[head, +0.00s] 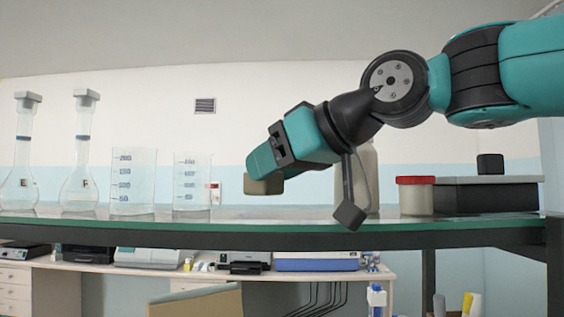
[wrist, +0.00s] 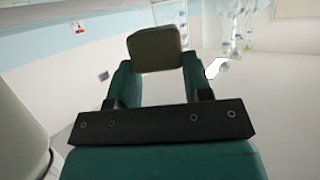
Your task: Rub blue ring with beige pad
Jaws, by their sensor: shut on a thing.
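My gripper (head: 265,168) is shut on the beige pad (head: 263,185), held above the glass shelf, right of the beakers. In the wrist view the pad (wrist: 157,49) sits between the fingertips of my gripper (wrist: 155,72) and looks dark olive. Two stoppered flasks stand at the far left, each with a blue ring on its neck: one ring on the flask marked E (head: 24,138), one on the flask marked F (head: 83,137). The pad is well apart from both rings. I cannot tell the rings in the wrist view.
A larger beaker (head: 133,183) and a smaller beaker (head: 191,184) stand between the flasks and my gripper. A pale bottle (head: 368,172) is partly hidden behind my arm. A red-lidded jar (head: 415,196) and a black box (head: 487,197) stand right on the glass shelf (head: 270,224).

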